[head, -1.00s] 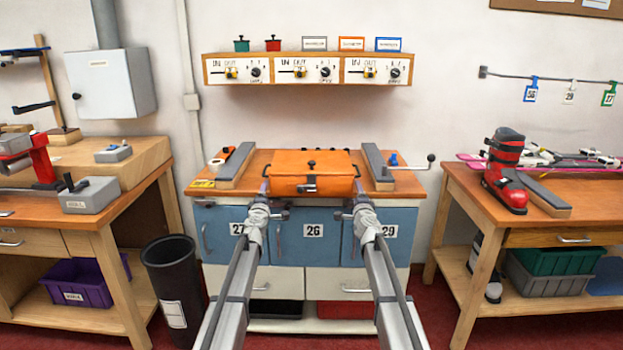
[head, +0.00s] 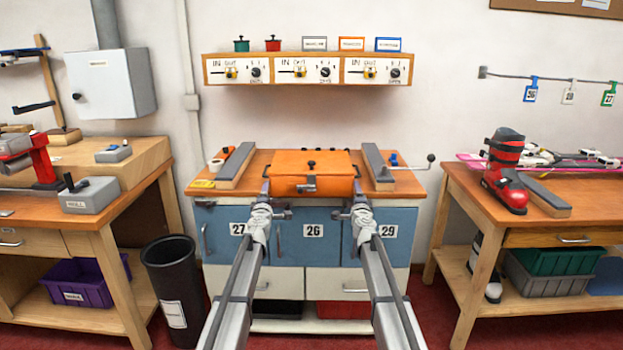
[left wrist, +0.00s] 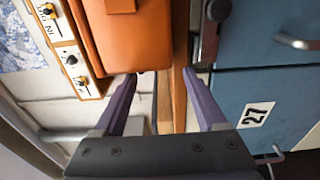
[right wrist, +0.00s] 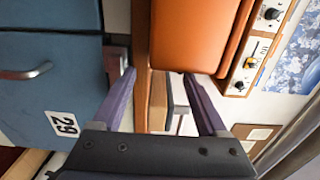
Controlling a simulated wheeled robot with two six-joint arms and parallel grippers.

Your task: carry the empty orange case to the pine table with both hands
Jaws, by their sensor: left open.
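The orange case (head: 311,165), shut, with a dark front latch and a dark knob on its lid, lies on the wooden top of the blue-doored bench. My left gripper (head: 266,187) is at the case's front left corner, open; the case also shows past its fingers in the left wrist view (left wrist: 130,38). My right gripper (head: 357,187) is at the front right corner; its fingers stand apart in the right wrist view (right wrist: 160,76), with the case (right wrist: 195,35) beyond. I see nothing gripped. A wooden table (head: 455,190) stands at right, another (head: 95,222) at left; I cannot tell which is pine.
Grey rails (head: 237,165) and (head: 376,165) flank the case. The right table holds a red boot (head: 505,180) and skis; the left one holds a grey block (head: 90,196) and a red vise. A dark bin (head: 175,285) stands left of the bench. A control shelf hangs above.

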